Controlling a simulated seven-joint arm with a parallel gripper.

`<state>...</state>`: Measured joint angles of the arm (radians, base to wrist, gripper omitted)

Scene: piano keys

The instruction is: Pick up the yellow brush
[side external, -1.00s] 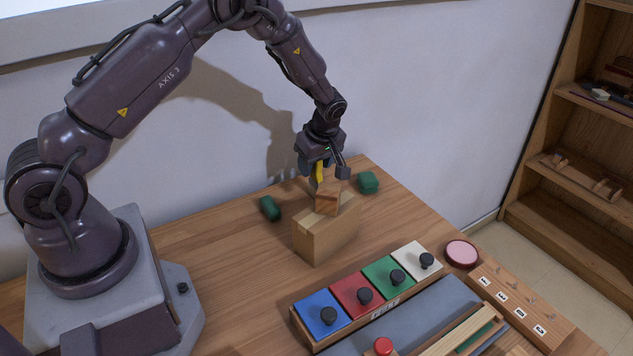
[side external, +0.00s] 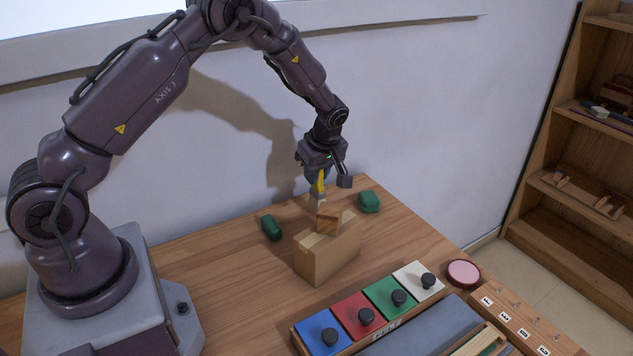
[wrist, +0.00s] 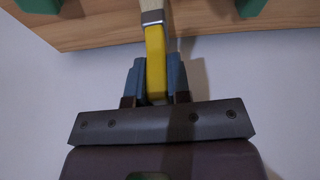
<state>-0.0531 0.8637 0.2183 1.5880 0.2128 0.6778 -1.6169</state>
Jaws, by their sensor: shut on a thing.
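The yellow brush (side external: 320,186) has a yellow handle, a metal band and pale bristles that point down. It is held near upright, above the small wooden block (side external: 328,219) on the cardboard-coloured box (side external: 328,252). My gripper (side external: 322,176) is shut on the handle. In the wrist view, the blue finger pads of my gripper (wrist: 157,80) press both sides of the yellow handle (wrist: 155,55), and the metal band and bristles (wrist: 152,12) reach past them. Whether the bristle tips touch the block is hard to tell.
Green objects lie left (side external: 271,227) and right (side external: 369,202) of the box. In front are a row of coloured panels with black knobs (side external: 367,311), a pink disc (side external: 464,273) and a wooden strip with labels (side external: 513,318). The wall is close behind the table.

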